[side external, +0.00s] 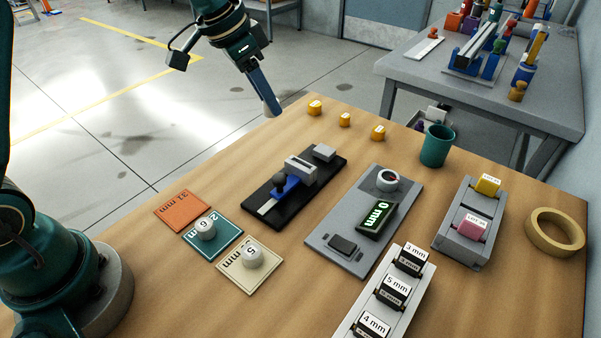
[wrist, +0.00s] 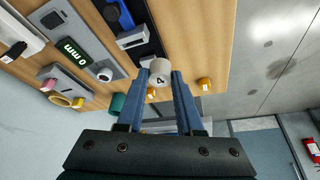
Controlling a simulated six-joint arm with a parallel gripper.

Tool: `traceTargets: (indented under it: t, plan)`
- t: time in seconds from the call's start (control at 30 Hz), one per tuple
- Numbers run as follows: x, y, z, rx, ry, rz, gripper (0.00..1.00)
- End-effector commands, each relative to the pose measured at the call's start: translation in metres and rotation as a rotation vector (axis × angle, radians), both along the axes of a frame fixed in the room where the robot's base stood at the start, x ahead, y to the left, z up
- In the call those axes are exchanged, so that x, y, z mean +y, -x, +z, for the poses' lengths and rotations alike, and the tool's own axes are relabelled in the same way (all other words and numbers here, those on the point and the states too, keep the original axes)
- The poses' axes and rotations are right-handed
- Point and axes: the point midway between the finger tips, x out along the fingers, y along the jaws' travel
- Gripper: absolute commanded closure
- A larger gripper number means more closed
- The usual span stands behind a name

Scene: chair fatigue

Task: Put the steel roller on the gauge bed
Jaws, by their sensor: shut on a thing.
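My gripper (side external: 268,108) hangs in the air beyond the far left edge of the wooden table. In the wrist view my gripper (wrist: 162,78) has its two blue fingers shut on a pale steel roller (wrist: 160,66) marked 4. In the side view the roller is hard to make out at the fingertips. A black bed (side external: 258,212) with a blue slide and steel blocks, seemingly the gauge bed, lies on the table. It also shows in the wrist view (wrist: 150,48), apart from the held roller. Two rollers, marked 6 (side external: 205,229) and 5 (side external: 252,255), stand on teal and cream mats.
An orange mat (side external: 181,210) is bare. A grey panel (side external: 325,238) with a 0 mm display (side external: 377,216) lies right of the black bed.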

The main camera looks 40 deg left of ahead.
Motion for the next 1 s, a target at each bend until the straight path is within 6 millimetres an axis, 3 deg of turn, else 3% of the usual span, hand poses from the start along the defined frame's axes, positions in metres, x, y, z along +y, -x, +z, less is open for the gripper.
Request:
traceTargets:
  t: [0.03,0.1,0.27,0.37,0.73,1.0]
  plan:
    - [0.017,-0.005,-0.001,0.001,0.001,0.047,1.00]
    - [0.032,-0.007,-0.003,0.003,0.002,0.084,1.00]
    - [0.044,-0.007,-0.009,0.005,0.002,0.124,1.00]
    - [0.032,-0.011,-0.017,0.007,0.002,0.124,1.00]
    - [-0.043,-0.035,-0.064,0.005,0.002,0.121,1.00]
    - [-0.063,-0.041,-0.080,0.006,0.002,0.126,1.00]
